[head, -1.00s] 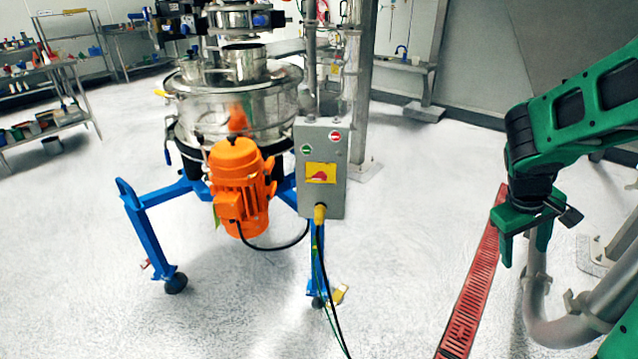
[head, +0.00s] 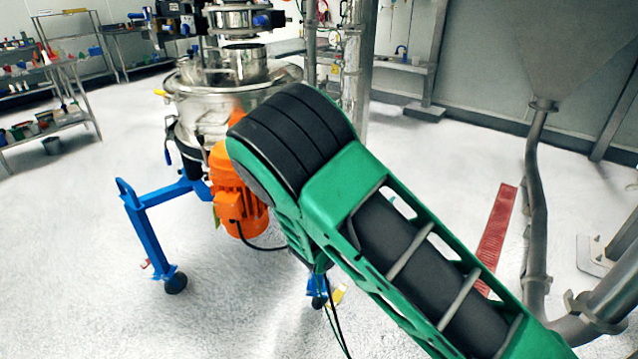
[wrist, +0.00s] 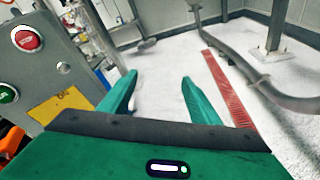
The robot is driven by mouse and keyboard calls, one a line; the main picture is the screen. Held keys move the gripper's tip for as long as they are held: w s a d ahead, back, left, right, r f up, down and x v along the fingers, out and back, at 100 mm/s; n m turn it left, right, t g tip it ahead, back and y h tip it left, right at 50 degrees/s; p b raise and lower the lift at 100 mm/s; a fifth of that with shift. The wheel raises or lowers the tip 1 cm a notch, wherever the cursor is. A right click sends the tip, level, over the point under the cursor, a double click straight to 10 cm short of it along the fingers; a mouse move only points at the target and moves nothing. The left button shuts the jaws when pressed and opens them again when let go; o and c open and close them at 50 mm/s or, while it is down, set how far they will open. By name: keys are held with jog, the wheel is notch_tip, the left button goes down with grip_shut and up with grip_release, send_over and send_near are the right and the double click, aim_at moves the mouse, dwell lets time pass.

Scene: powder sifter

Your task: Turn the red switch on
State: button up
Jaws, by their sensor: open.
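The grey control box (wrist: 60,52) fills the left of the wrist view. It carries a round red button (wrist: 27,39), a green button (wrist: 8,93) and a yellow plate (wrist: 60,104). The red switch on that plate is not visible now; my gripper body covers the lower part of the plate. My gripper (wrist: 159,77) is open and empty, to the right of the box in the wrist view, with its green fingers pointing past the box's side. In the head view my arm hides the box and my gripper.
The orange motor (head: 225,188) and steel sifter (head: 205,100) stand on blue legs (head: 147,232) at left. A red floor grate (wrist: 228,88) and grey pipes (wrist: 245,68) lie to the right. Open white floor lies beyond the fingers.

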jog(key=a+f+n+t+y, duration=0.3)
jog(key=a+n+t+y, duration=0.25)
jog(key=a+n, duration=0.85)
jog(key=w+a+m, duration=0.3)
jog(key=w, duration=0.7)
jog(key=shift+r+m+g+y, duration=0.25)
jog(key=shift+m+g+y, duration=0.1)
jog(key=shift+m+g, duration=0.1)
jog(key=shift+c, duration=0.6)
jog(key=c, duration=0.9)
